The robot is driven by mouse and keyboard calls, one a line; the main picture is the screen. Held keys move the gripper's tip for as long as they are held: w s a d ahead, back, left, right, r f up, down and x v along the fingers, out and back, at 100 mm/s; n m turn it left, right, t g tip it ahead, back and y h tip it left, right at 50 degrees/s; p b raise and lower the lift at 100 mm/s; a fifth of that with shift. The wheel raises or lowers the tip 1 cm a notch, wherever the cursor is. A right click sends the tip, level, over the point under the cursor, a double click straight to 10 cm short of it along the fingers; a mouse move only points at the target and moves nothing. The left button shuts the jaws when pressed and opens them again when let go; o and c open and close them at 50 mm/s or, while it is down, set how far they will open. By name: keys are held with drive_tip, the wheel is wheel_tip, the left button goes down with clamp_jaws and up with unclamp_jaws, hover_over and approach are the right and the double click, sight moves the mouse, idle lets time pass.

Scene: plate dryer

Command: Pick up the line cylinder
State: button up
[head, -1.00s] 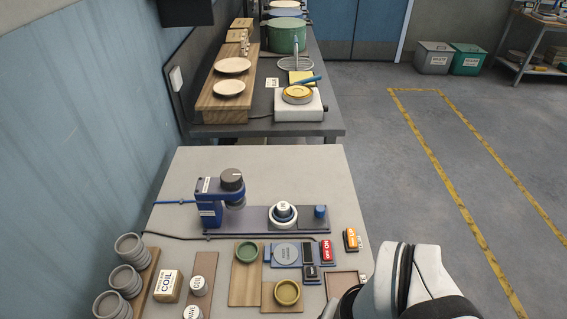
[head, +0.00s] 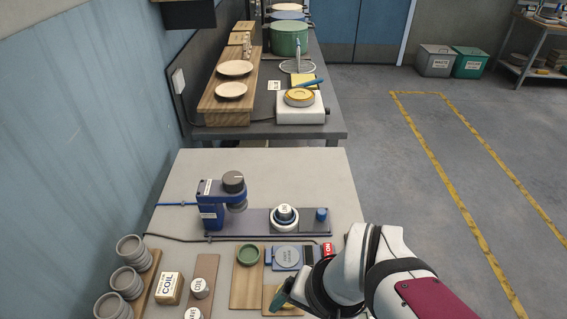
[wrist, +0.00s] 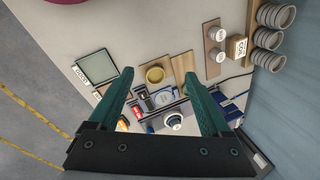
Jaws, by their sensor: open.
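Two white-topped cylinders stand on a narrow brown board at the front left, one farther back (head: 201,287) and one nearer (head: 193,313). In the wrist view they are at the upper right (wrist: 213,33) (wrist: 217,55). Their labels are too small to read surely, so I cannot tell which is the line cylinder. Another white-topped cylinder (head: 285,212) sits in a ring on the blue-grey machine base. My gripper (wrist: 160,78) is open and empty above the table, to the right of the board cylinders in the head view. My arm hides part of the front right.
A COIL box (head: 170,288) and stacks of grey cups (head: 125,280) stand left of the cylinders. The blue machine (head: 212,205) rises behind. A green ring (head: 248,255) and a yellow dish (wrist: 155,75) lie on boards near my gripper. The table's back left is clear.

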drive_tip(key=w+a+f+t, duration=0.4)
drive_tip(key=w+a, duration=0.5)
drive_tip(key=w, duration=0.4)
drive_tip(key=t+h, duration=0.7)
drive_tip(key=h, duration=0.1)
approach(283, 211)
drive_tip(key=x, duration=0.9)
drive_tip(key=shift+w+d+f, duration=0.15)
drive_tip(key=shift+w+d, duration=0.05)
drive_tip(key=shift+w, duration=0.05)
clamp_jaws()
